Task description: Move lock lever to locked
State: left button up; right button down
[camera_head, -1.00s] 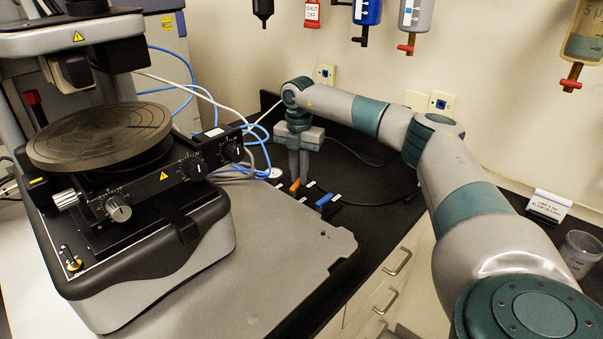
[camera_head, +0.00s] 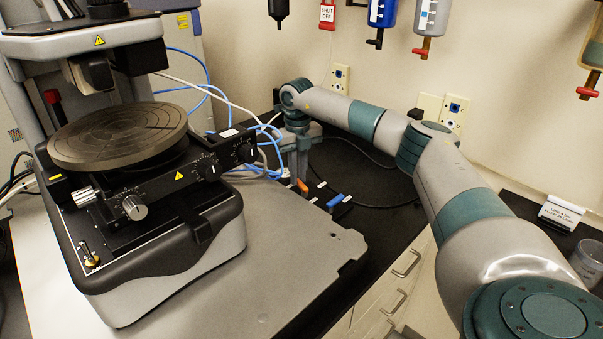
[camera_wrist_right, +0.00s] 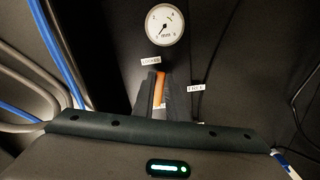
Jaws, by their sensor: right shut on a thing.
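The lock lever has an orange handle, which shows low at the back of the bench in the head view (camera_head: 302,186) and between my fingers in the wrist view (camera_wrist_right: 159,88). My right gripper (camera_head: 297,178) reaches down over it and is shut on it. In the wrist view the handle lies close below the LOCKED label (camera_wrist_right: 151,61), and the FREE label (camera_wrist_right: 196,88) is off to the right. The lever's pivot is hidden by my gripper. My left gripper is not in view.
A round dial gauge (camera_wrist_right: 164,24) sits just beyond the labels. A blue handle (camera_head: 335,200) is right of the orange one. The profiler with its round stage (camera_head: 118,135) stands at left. Blue and grey cables (camera_head: 262,135) run behind my gripper.

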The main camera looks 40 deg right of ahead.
jog(key=shift+a+n, duration=0.4)
jog(key=shift+n, duration=0.7)
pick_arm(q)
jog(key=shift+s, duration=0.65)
pick_arm(e)
jog(key=shift+a+n, duration=0.2)
jog(key=shift+n, duration=0.5)
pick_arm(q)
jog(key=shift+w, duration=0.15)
pick_arm(e)
jog(key=c, duration=1.8)
grip_release()
jog(key=shift+o, duration=0.2)
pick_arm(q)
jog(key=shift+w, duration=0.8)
pick_arm(e)
jog(key=shift+r, duration=0.2)
